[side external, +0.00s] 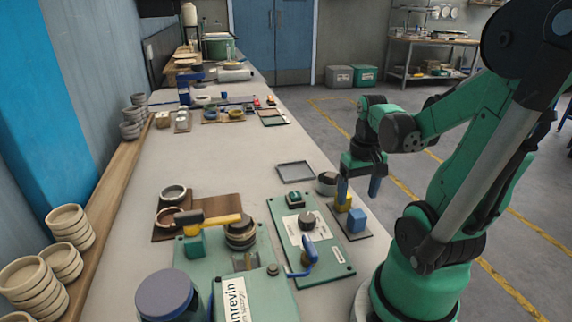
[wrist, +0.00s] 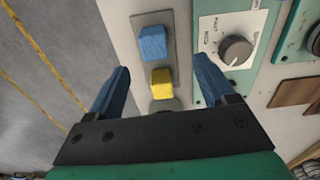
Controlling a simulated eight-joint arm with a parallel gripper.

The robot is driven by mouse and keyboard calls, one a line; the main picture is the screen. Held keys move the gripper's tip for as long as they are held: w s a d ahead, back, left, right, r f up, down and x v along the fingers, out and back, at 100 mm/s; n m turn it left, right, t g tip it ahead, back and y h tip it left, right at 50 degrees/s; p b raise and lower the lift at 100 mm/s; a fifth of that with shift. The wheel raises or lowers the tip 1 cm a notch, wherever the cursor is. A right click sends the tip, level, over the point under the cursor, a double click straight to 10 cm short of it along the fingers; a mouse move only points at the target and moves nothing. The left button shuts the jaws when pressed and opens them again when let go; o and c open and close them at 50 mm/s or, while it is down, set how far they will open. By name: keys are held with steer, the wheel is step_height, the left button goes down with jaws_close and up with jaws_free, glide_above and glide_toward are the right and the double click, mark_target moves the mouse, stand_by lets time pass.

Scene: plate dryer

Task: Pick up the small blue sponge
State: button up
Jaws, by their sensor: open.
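The small blue sponge (side external: 357,220) sits on a small grey tray near the bench's right edge. It also shows in the wrist view (wrist: 153,43), ahead of and between my open fingers. A yellow sponge (wrist: 161,82) sits beside it on the same tray, closer to my gripper in the wrist view, and partly behind a finger in the side view. My gripper (side external: 358,188) is open and empty, pointing down above the tray, apart from the blue sponge. Its two blue fingers (wrist: 153,84) stand wide on either side of the yellow sponge in the wrist view.
A green panel with a black knob (wrist: 235,50) lies right of the tray in the wrist view. A grey bowl (side external: 326,183) and a flat dark tray (side external: 295,171) are nearby. The bench middle (side external: 215,155) is clear.

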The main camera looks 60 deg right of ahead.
mark_target(358, 213)
steer(key=shift+s+d+f, duration=0.15)
steer(key=shift+s+f, duration=0.2)
steer(key=shift+f, duration=2.55)
jaws_close()
steer(key=shift+r, duration=0.2)
